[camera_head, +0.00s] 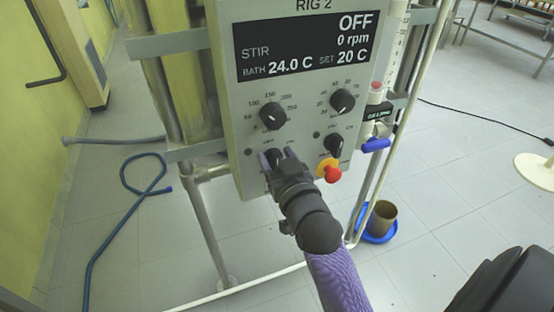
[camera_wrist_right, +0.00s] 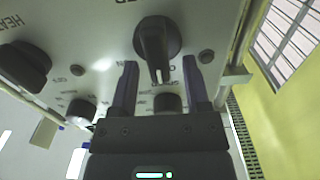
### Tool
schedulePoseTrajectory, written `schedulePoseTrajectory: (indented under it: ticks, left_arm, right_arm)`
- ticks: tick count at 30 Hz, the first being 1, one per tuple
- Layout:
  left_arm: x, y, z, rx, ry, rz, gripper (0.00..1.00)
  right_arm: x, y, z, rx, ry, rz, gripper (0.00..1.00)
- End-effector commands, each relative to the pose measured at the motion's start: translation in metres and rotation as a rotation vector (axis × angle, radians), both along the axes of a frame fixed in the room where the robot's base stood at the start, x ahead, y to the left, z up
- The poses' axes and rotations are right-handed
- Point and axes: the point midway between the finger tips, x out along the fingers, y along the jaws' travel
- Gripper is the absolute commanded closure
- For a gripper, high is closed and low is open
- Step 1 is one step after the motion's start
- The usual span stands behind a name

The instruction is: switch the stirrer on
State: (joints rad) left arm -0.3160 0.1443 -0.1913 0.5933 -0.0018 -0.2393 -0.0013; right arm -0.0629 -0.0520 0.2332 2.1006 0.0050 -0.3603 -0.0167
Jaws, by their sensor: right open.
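The control panel (camera_head: 250,95) is marked RIG 2. Its display (camera_head: 307,46) reads STIR OFF, 0 rpm, bath 24.0 C, set 20 C. My right gripper (camera_head: 278,158) is at the lower left knob (camera_head: 272,154), partly hiding it. In the right wrist view, that black knob (camera_wrist_right: 157,45) with its pale pointer line sits between the two open fingertips of the gripper (camera_wrist_right: 160,75). I see gaps on both sides of the knob there. Its label is too small to read surely. My left gripper is not in view.
The lower right knob (camera_head: 333,144), labelled HEAT in the wrist view (camera_wrist_right: 25,65), has a red button (camera_head: 332,174) below it. Two more knobs (camera_head: 272,115) (camera_head: 342,101) sit above. A blue-handled valve (camera_head: 376,145) is right of the panel. A blue hose (camera_head: 125,195) lies on the floor.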

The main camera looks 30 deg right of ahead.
Motion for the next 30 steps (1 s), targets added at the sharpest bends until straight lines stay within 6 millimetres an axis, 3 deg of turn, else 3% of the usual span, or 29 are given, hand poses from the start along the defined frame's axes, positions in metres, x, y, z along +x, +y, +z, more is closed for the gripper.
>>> schedulePoseTrajectory:
  ticks: [4,12,23,30]
  left_arm:
    - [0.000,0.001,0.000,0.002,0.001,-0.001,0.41]
    - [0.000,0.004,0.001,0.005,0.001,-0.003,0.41]
    - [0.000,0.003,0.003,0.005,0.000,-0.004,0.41]
    - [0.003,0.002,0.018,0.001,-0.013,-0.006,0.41]
  right_arm:
    - [0.000,0.000,0.000,0.000,0.000,0.000,0.42]
    - [0.000,0.000,-0.001,0.000,0.002,0.000,0.99]
    - [-0.001,0.000,-0.001,0.016,0.004,0.000,1.00]
    - [-0.001,-0.002,0.000,0.124,-0.018,0.000,1.00]
